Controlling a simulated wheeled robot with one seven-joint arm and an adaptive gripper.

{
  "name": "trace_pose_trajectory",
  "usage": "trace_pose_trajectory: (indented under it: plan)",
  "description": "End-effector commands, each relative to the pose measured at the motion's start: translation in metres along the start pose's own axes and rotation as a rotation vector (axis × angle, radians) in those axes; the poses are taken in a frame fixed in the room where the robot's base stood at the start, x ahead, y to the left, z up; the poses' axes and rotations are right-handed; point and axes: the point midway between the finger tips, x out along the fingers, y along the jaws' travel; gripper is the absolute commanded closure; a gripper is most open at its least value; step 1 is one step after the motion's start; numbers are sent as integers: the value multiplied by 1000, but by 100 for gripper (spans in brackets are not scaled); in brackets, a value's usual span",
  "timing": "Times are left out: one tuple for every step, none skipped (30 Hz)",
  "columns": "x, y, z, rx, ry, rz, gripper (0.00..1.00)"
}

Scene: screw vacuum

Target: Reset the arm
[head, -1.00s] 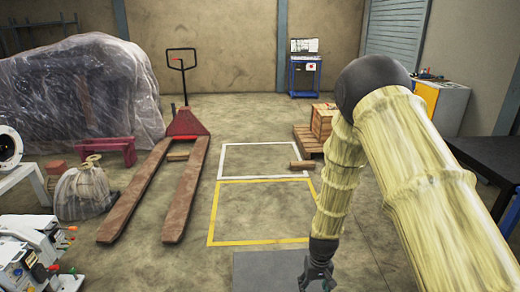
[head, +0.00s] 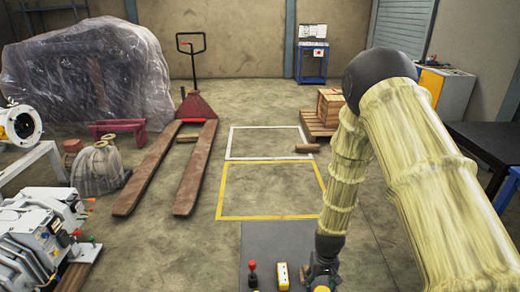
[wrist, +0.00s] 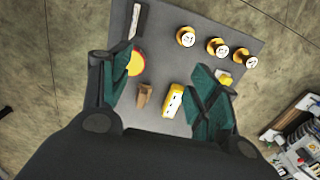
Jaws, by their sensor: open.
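My gripper (wrist: 165,95) is open, with its two dark green fingers spread apart in the wrist view. Nothing is between the fingers; they hang above a grey mat (wrist: 180,20) that carries small items. In the head view my gripper (head: 320,278) is at the bottom edge, partly cut off, at the end of my arm in its yellowish sleeve. The arm is bent, with its dark elbow high at the right.
The mat bears a yellow block (wrist: 173,100), a brown block (wrist: 144,95), a red-and-yellow round piece (wrist: 136,64) and several yellow cylinders (wrist: 217,47). A pallet jack (head: 187,165), machinery (head: 35,235) and a dark table (head: 490,142) stand around.

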Motion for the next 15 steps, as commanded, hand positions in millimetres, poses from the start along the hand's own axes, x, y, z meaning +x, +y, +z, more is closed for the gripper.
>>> trace_pose_trajectory:
  plan:
    - [8,4,9,5,-4,2,39]
    - [12,5,14,8,-5,4,39]
    - [18,7,22,11,-5,6,39]
    - [21,9,26,13,-5,8,39]
    - [26,10,33,15,-6,9,39]
    - [32,11,41,17,-7,12,39]
    - [36,12,47,18,-6,13,39]
    - [42,13,54,19,-7,15,39]
    - [48,14,64,19,-8,17,39]
    - [54,15,72,20,-8,19,39]
    - [59,16,80,21,-8,21,39]
    - [67,17,94,23,-10,23,39]
    - [74,18,106,25,-12,24,39]
    - [80,19,118,26,-12,26,39]
    - [90,20,138,27,-14,27,39]
